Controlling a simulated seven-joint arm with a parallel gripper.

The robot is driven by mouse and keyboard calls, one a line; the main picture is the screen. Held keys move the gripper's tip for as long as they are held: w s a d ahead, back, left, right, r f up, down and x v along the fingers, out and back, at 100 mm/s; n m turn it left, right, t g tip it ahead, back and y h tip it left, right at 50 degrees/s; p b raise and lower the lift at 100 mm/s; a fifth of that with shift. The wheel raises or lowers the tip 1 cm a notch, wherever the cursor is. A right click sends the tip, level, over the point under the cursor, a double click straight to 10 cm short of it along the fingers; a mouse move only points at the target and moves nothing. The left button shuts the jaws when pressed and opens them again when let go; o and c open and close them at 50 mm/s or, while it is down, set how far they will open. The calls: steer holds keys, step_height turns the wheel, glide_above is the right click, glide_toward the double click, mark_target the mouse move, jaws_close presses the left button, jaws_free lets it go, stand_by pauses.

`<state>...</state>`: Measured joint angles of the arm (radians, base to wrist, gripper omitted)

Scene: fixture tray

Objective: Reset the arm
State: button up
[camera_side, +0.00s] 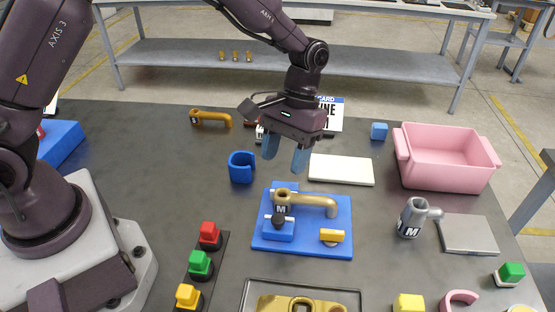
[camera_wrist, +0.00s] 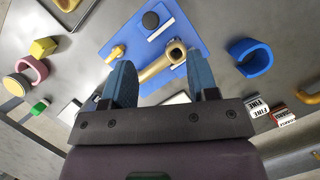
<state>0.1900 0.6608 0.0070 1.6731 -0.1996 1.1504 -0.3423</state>
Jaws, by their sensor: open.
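My gripper (camera_side: 286,157) hangs above the table behind the blue fixture, its two blue fingers apart and nothing between them in the side view. In the wrist view my gripper (camera_wrist: 161,80) also shows spread fingers, with the brass handle piece seen beyond them. The blue fixture plate (camera_side: 337,245) lies flat on the dark table. A yellow clamp piece (camera_side: 332,236) and a black knob (camera_side: 278,220) are also on the plate.
A pink bin (camera_side: 447,160) stands at the right. A white plate (camera_side: 341,170) lies right of my gripper, a blue ring piece (camera_side: 241,167) left of it. A grey handle piece (camera_side: 412,219) stands beside a grey plate (camera_side: 468,234). Red, green and yellow buttons (camera_side: 200,264) are front left.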

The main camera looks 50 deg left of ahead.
steer(key=s+a+r+m+t, duration=0.1)
steer(key=s+a+r+t, duration=0.2)
steer(key=s+r, duration=0.3)
steer(key=s+a+r+m+t+y, duration=0.1)
steer(key=s+a+r+t, duration=0.2)
steer(key=s+r, duration=0.3)
steer(key=s+a+r+m+t, duration=0.1)
steer(key=s+a+r+t, duration=0.2)
steer(key=s+a+r, duration=0.1)
step_height(320, 180, up, 3)
steer(key=shift+s+f+t, duration=0.1)
steer(key=shift+s+t, duration=0.3)
steer(key=shift+s, duration=0.5)
